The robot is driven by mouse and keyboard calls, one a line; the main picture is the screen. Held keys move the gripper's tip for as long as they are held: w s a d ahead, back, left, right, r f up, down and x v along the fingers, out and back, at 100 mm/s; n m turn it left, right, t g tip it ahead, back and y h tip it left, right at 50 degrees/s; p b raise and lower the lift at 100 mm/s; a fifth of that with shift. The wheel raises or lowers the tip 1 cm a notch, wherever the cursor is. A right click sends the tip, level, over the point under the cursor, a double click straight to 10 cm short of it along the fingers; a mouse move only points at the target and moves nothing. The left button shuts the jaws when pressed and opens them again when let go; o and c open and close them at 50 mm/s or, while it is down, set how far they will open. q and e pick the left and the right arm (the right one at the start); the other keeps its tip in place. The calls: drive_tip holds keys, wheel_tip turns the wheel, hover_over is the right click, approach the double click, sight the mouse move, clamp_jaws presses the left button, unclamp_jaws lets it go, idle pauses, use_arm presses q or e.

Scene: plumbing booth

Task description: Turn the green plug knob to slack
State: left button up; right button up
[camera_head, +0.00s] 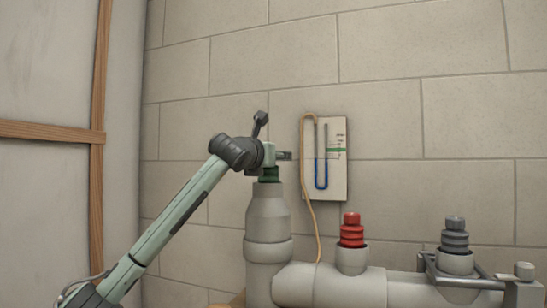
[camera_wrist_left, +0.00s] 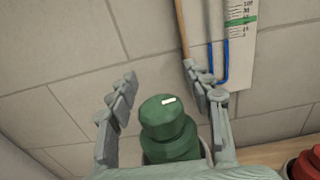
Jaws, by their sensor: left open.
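The green plug knob (camera_wrist_left: 164,112) has a white mark on its top and sits between the spread fingers of my left gripper (camera_wrist_left: 160,95) in the left wrist view. The fingers stand apart from the knob on both sides. In the head view, my left gripper (camera_head: 278,155) is right above the vertical grey pipe (camera_head: 268,215). Only the lower green part of the plug (camera_head: 269,175) shows there; its top is hidden by the gripper. My right gripper is in neither view.
A red plug (camera_head: 352,230) and a grey plug (camera_head: 455,236) stand on the horizontal pipe (camera_head: 345,290) to the right. A gauge board (camera_head: 337,185) with a blue tube hangs on the block wall, and a tan hose (camera_head: 308,190) runs down from it. A wooden-framed panel (camera_head: 98,70) stands left.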

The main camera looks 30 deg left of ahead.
use_arm(q)
drive_tip(key=v, duration=1.2)
drive_tip(key=shift+f, duration=0.1)
